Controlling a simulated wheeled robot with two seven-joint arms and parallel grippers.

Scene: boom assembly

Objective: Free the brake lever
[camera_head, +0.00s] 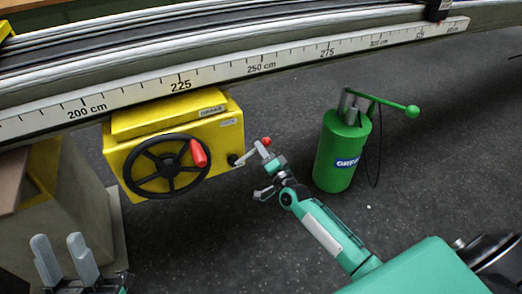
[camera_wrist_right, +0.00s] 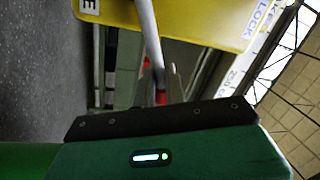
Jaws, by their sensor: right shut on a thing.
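The brake lever (camera_head: 247,155) is a thin silver arm with a red knob (camera_head: 266,141), on the right side of a yellow winch box (camera_head: 185,130). My right gripper (camera_head: 265,150) is at the knob end of the lever. In the right wrist view the silver lever (camera_wrist_right: 148,40) runs from the yellow box down between the fingers, and my right gripper (camera_wrist_right: 161,88) is shut on its red end, which the fingers partly hide. My left gripper (camera_head: 66,257) is at the lower left, apart from the box, with its two grey fingers spread and nothing between them.
A black handwheel (camera_head: 143,178) with a red grip (camera_head: 198,153) is on the box's front. A long boom with a scale (camera_head: 220,72) passes above. A green canister (camera_head: 338,155) with a lever handle stands right of my right gripper. Grey floor (camera_head: 440,150) is clear farther right.

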